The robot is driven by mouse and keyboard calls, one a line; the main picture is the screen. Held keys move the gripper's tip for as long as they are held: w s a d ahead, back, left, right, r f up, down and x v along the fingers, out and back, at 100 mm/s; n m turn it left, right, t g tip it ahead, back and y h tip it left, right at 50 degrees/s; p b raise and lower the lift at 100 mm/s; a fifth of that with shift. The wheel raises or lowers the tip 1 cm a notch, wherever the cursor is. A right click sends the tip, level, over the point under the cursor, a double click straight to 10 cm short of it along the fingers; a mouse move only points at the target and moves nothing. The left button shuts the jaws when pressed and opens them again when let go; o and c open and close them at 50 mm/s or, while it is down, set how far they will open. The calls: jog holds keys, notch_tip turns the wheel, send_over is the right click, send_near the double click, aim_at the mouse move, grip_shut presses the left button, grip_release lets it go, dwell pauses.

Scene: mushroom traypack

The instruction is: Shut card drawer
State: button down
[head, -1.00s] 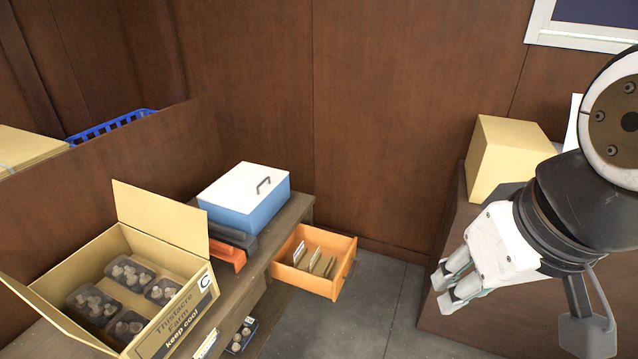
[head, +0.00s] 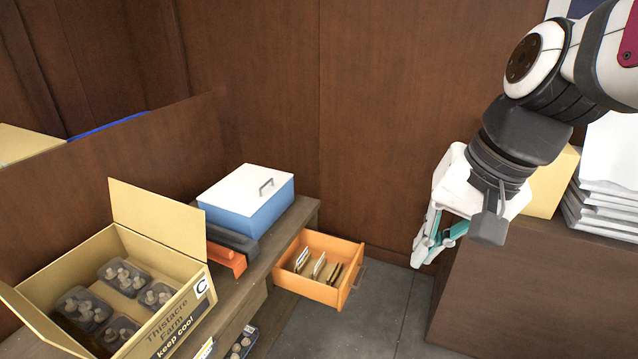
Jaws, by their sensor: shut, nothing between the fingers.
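The card drawer (head: 323,291) is orange and stands pulled out from the side of the wooden bench. Several upright cards stand inside it, and a small handle (head: 359,277) sits on its front face at the right. My gripper (head: 421,256) hangs to the right of the drawer, fingers pointing down, shut and empty. A gap of floor shows between the fingertips and the drawer front in the picture.
On the wooden bench (head: 288,222) stand a blue box with a white lid (head: 244,202), orange and black items (head: 228,257) and an open carton (head: 178,322) of mushroom trays. A brown cabinet (head: 520,300) stands at right with a cardboard box (head: 553,183) and stacked white packs (head: 604,200).

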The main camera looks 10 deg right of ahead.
jog(key=w+d+f+m+y+b, duration=0.2)
jog(key=w+f+m+b, duration=0.2)
jog(key=w+f, duration=0.5)
jog(key=w+d+f+m+y+b, duration=0.2)
jog(key=w+f+m+b, duration=0.4)
jog(key=w, duration=0.5)
jog(key=w+d+f+m+t+b, duration=0.1)
jog(key=w+d+f+m+b, duration=0.2)
jog(key=f, duration=0.6)
jog(key=w+d+f+m+y+b, duration=0.1)
jog(key=w+d+f+m, duration=0.2)
jog(key=w+f, duration=0.45)
jog(key=w+d+f+m+t+b, duration=0.1)
jog(key=w+d+f+m+b, duration=0.2)
jog(key=f, duration=0.8)
jog(key=b, duration=0.2)
send_near(351, 276)
jog(key=shift+d+f+x, duration=0.1)
jog(key=shift+d+x, duration=0.1)
jog(key=shift+x, duration=1.1)
jog(key=shift+d+f+x, duration=0.15)
jog(key=shift+x, duration=1.1)
jog(key=shift+w, duration=0.15)
jog(key=w+a, duration=0.3)
jog(key=a, duration=0.2)
jog(key=w+a, duration=0.3)
jog(key=a, duration=0.3)
jog(key=w+a, duration=0.4)
jog(key=a, duration=0.2)
jog(key=shift+a, duration=0.15)
